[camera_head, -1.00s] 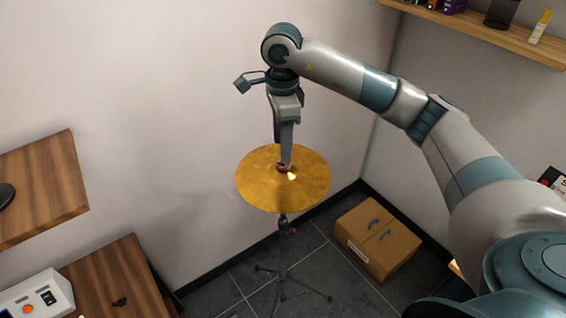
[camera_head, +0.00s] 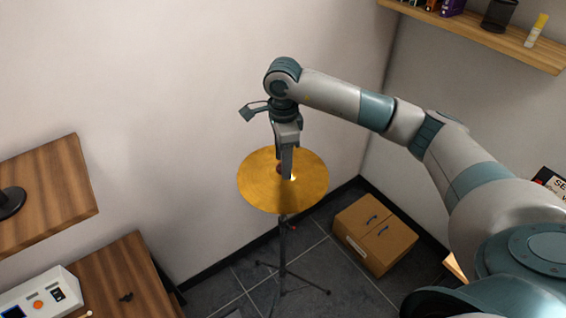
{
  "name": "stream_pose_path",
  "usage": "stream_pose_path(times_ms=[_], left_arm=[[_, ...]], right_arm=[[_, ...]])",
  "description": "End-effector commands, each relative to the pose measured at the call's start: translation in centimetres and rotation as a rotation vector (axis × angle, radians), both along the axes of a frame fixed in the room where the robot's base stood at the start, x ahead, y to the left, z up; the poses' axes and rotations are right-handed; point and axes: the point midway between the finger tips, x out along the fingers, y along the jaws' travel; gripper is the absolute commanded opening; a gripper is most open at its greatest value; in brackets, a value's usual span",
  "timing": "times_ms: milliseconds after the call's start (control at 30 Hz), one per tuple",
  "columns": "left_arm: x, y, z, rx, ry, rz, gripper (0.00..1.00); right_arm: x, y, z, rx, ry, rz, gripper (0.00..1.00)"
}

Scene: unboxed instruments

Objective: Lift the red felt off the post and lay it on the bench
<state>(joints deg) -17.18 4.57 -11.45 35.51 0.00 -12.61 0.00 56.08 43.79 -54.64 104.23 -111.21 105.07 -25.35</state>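The cymbal (camera_head: 255,190) is a gold disc on a thin dark stand (camera_head: 282,243). A dark red bit, likely the red felt (camera_head: 279,168), shows at the cymbal's middle, mostly hidden behind my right gripper's finger. My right gripper (camera_head: 287,176) points straight down over the cymbal's centre, its fingertips at the height of the felt. The fingers overlap in this view, so their gap and any hold on the felt cannot be seen. The post top is hidden. A wooden bench top (camera_head: 108,268) is at the lower left. My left gripper is out of view.
A white device (camera_head: 40,296) with an orange button and a small black wing-shaped piece (camera_head: 127,297) are on the bench. A higher wooden surface (camera_head: 45,190) juts in at left. A cardboard box (camera_head: 375,235) is on the floor; a shelf (camera_head: 480,33) is upper right.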

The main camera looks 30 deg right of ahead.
Motion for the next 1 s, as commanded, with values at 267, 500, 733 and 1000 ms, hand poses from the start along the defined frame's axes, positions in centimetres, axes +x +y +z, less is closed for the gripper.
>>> stream_pose_path(times_ms=[267, 500, 733, 1000], left_arm=[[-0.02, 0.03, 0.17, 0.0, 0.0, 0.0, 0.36], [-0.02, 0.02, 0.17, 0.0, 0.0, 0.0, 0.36], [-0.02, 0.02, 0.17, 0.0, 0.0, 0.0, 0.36], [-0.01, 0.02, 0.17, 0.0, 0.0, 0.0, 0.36]], right_arm=[[0.0, 0.02, -0.47, 0.0, -0.001, 0.001, 0.49], [0.01, 0.02, -0.43, 0.0, -0.001, 0.001, 0.49], [0.0, 0.02, -0.42, 0.0, -0.001, 0.001, 0.06], [0.0, 0.02, -0.42, 0.0, -0.001, 0.001, 0.06]])
